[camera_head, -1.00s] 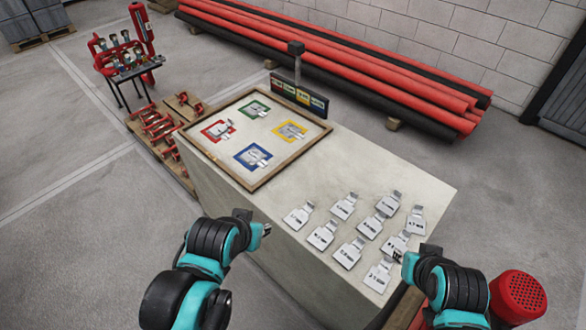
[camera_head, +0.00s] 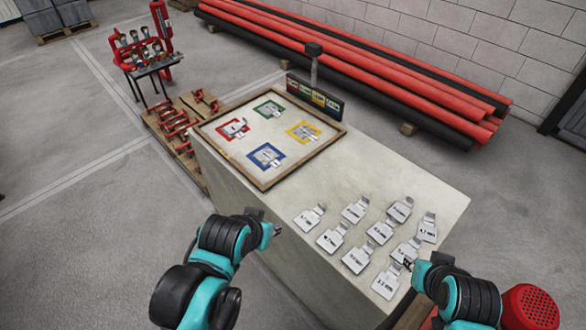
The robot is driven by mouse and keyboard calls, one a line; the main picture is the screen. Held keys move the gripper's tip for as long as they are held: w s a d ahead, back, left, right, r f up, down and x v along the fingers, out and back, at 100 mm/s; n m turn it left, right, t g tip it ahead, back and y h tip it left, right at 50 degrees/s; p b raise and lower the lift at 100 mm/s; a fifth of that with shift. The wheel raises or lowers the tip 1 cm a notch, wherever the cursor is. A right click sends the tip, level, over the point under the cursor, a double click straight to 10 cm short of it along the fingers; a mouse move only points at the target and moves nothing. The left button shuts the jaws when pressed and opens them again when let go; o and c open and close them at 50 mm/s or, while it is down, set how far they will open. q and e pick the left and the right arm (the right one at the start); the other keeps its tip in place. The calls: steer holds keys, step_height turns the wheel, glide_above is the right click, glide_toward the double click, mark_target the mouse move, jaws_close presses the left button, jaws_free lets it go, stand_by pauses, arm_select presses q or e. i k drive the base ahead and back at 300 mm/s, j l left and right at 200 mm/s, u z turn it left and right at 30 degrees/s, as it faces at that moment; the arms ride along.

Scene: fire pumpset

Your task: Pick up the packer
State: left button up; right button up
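Several silver slotted plates with black printed labels, which look like the packers, lie on the right part of the pale worktop (camera_head: 390,182). One packer (camera_head: 405,252) lies near the right edge, and another packer (camera_head: 386,282) is in front of it. My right gripper (camera_head: 409,265) is beside these two, its small dark tip overlapping the nearer edge of the first; I cannot tell whether it touches. My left gripper (camera_head: 275,230) is at the worktop's front edge, left of the packers, with nothing visible in it. Finger openings are too small to make out.
A wooden-framed board (camera_head: 268,183) with green, red, yellow and blue squares holding silver plates fills the worktop's left part. A dark sign (camera_head: 315,95) stands behind it. Red and black pipes (camera_head: 370,75) lie behind. A red round part (camera_head: 530,305) is at lower right.

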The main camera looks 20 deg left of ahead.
mark_target(353, 212)
steer(key=i+j+z, duration=0.15)
steer(key=j+z, duration=0.2)
steer(key=i+j+z, duration=0.1)
steer(key=j+z, duration=0.2)
steer(key=j, duration=0.25)
steer(key=j+z, duration=0.35)
steer(key=j, duration=0.15)
steer(key=i, duration=0.05)
